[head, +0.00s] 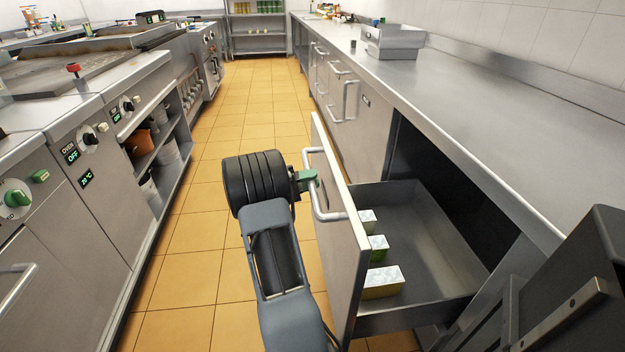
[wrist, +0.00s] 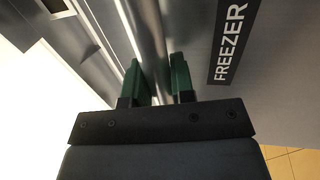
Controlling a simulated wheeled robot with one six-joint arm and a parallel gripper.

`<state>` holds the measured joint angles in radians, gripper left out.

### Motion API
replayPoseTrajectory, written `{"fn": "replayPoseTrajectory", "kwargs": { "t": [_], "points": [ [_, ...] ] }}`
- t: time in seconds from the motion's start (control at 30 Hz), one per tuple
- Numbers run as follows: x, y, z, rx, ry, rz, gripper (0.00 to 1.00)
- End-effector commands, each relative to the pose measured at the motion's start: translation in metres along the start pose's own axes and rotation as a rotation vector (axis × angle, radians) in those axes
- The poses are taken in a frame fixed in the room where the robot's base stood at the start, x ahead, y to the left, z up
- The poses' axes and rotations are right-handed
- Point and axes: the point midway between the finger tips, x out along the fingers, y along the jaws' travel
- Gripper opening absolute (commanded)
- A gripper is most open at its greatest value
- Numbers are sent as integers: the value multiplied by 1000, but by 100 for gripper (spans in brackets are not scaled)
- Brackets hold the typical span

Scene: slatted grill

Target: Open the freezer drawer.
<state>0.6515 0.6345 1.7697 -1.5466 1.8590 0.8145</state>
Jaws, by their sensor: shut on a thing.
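The freezer drawer (head: 425,235) stands pulled out from under the right-hand counter, with its front panel (head: 338,215) well out over the aisle. Its bar handle (head: 318,205) is on the aisle side of the panel. My gripper (head: 308,181) is at the handle with its green fingers. In the wrist view my gripper (wrist: 158,82) has one finger on each side of the handle bar (wrist: 152,45), shut on it. The label FREEZER (wrist: 228,45) is on the panel to the right. Several small boxes (head: 384,280) lie inside the drawer near the front panel.
The steel counter (head: 480,110) runs above the drawer, with a metal tray (head: 390,40) on it. More cabinets with handles (head: 340,90) continue beyond. The oven and grill units (head: 100,140) line the left. The tiled aisle (head: 225,130) between them is free.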

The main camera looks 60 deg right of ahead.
Motion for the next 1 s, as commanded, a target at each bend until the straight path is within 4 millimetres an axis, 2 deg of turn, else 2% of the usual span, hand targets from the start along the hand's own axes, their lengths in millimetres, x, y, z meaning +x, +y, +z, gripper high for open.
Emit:
{"fn": "replayPoseTrajectory", "kwargs": {
  "t": [0.57,0.6,0.87,1.0],
  "points": [
    [-3,2,-1,1,-14,0,0],
    [-3,2,-1,1,-14,0,24],
    [-3,2,0,-1,-14,0,48],
    [-3,1,0,-1,-15,0,48]
  ]
}}
